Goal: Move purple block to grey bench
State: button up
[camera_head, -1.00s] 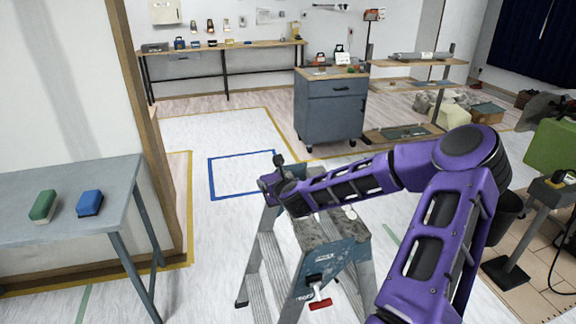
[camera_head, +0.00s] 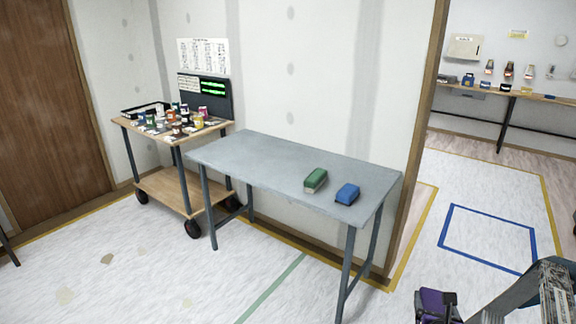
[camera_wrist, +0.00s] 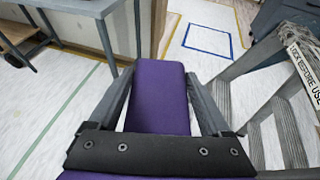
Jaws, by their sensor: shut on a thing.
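The purple block (camera_wrist: 160,95) is long and sits between the two fingers of my gripper (camera_wrist: 165,85) in the wrist view. My gripper is shut on it and holds it above the floor. In the head view, a purple and black part of my arm (camera_head: 436,304) shows at the bottom right edge; the fingers and block cannot be made out there. The grey bench (camera_head: 265,165) stands against the wall, left of and beyond my arm. A green block (camera_head: 316,180) and a blue block (camera_head: 347,194) lie on its right part. The bench's left part is bare.
A stepladder (camera_head: 545,290) stands close on the right; it also shows beside my gripper in the wrist view (camera_wrist: 285,115). A wheeled cart (camera_head: 160,185) with jars stands left of the bench. A wooden wall edge (camera_head: 415,150) is right of the bench. Floor before the bench is clear.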

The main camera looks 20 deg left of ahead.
aim_at(287, 164)
jog(key=k+j, duration=0.1)
jog(key=j, duration=0.25)
jog(key=k+j, duration=0.1)
jog(key=j, duration=0.95)
jog(key=i+j, duration=0.1)
jog(key=j, duration=0.25)
jog(key=i+j, duration=0.1)
jog(key=j, duration=0.3)
jog(key=i+j, duration=0.75)
jog(key=i, duration=0.15)
jog(key=i+j+u, duration=0.1)
jog(key=i+j, duration=0.2)
jog(key=i, duration=0.15)
jog(key=i+l, duration=0.1)
jog(key=i, duration=0.75)
